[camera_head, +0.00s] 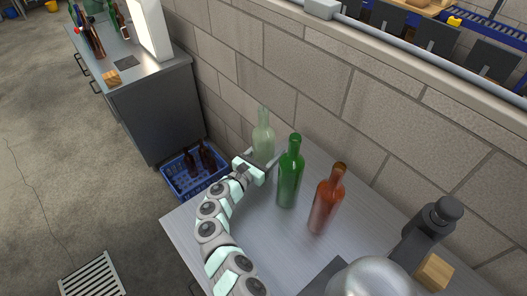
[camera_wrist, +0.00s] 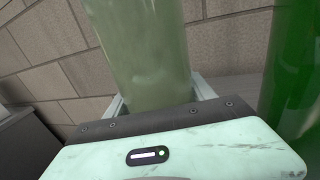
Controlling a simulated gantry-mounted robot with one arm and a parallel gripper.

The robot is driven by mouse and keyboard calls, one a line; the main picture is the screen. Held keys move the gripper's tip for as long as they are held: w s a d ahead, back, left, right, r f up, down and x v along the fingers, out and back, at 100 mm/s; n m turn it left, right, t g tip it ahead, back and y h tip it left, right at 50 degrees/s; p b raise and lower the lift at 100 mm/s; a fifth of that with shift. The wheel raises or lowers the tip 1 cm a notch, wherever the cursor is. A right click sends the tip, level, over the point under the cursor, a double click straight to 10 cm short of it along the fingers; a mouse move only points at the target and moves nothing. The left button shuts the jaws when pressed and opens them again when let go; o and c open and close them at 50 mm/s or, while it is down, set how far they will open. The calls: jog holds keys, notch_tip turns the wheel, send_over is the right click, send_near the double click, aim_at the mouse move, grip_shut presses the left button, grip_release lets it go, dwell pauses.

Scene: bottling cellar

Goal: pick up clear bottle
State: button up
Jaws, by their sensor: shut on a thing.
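The clear bottle (camera_head: 263,133), pale and slightly greenish, stands upright near the far left corner of the metal table (camera_head: 256,240) in the head view. My gripper (camera_head: 264,166) is at its lower body, shut on it. In the wrist view the clear bottle (camera_wrist: 143,50) fills the upper middle, between the two fingers of my gripper (camera_wrist: 157,98). The gripper hides the bottle's lower part in the head view, so I cannot tell whether its base touches the table.
A green bottle (camera_head: 290,172) stands close to the right of my gripper, and an amber bottle (camera_head: 326,200) stands further right. A block wall (camera_head: 330,100) runs behind the table. A blue crate (camera_head: 173,184) with brown bottles is on the floor to the left.

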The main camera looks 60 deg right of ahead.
grip_shut()
dwell(0.3)
